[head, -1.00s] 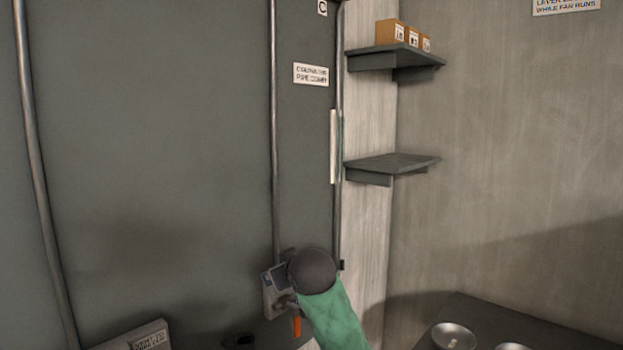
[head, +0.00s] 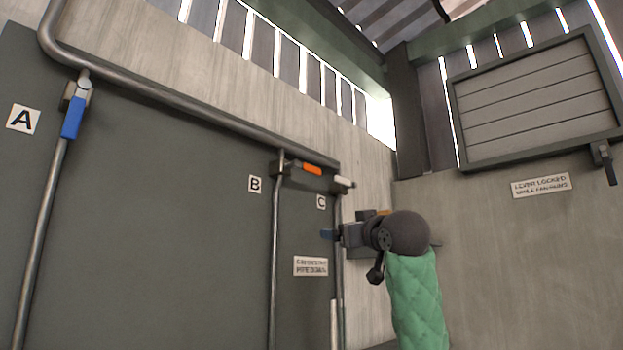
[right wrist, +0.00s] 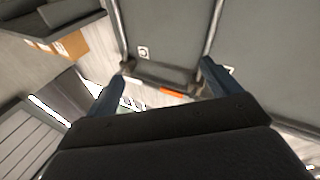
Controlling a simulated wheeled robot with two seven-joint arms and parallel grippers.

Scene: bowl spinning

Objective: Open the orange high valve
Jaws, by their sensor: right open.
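The orange high valve handle (head: 312,169) lies roughly crosswise near the top of pipe B (head: 276,250), against a dark box-like bracket (head: 292,178). It also shows in the right wrist view (right wrist: 172,92), beyond and between my fingers. My right gripper (head: 328,234) is raised in front of the wall, below and slightly right of the handle, apart from it. In the right wrist view the right gripper (right wrist: 160,75) has its two blue-grey fingers spread with nothing between them. My left gripper is not in view.
A blue lever (head: 73,117) sits on pipe A at the left. A white lever (head: 343,182) is on the pipe by sign C (head: 321,202), close to the orange handle. A thick pipe (head: 190,103) runs above. Cardboard boxes (right wrist: 70,46) stand on a shelf to the side.

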